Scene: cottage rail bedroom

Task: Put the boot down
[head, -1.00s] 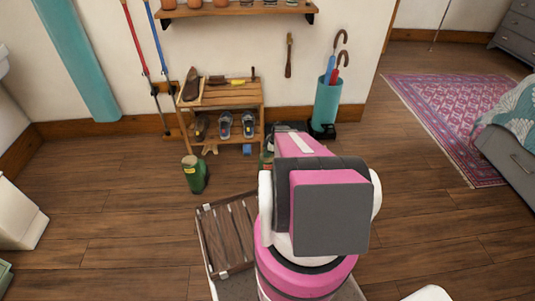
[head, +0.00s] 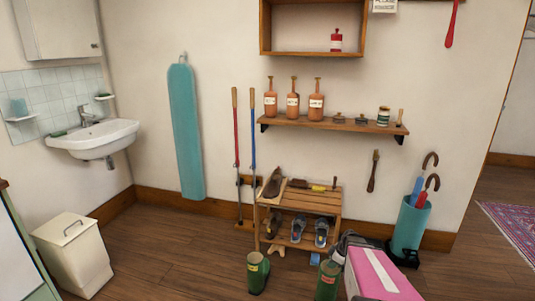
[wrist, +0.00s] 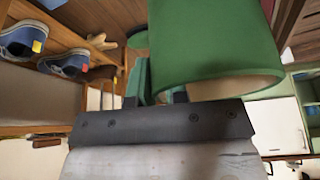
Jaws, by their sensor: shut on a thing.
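One green boot (head: 328,280) shows in the head view beside my pink arm, which partly hides the area around it. In the wrist view my gripper (wrist: 155,98) is shut on the near rim of this boot (wrist: 215,45); its open top faces my wrist. Its sole is out of view, so I cannot tell if it touches the floor.
A slatted wooden shoe rack (head: 310,197) with several shoes stands against the wall behind the boots. A teal umbrella stand (head: 409,228) is to the right. A cream bin (head: 73,255) stands at left. Open floor (head: 175,250) lies between bin and boots.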

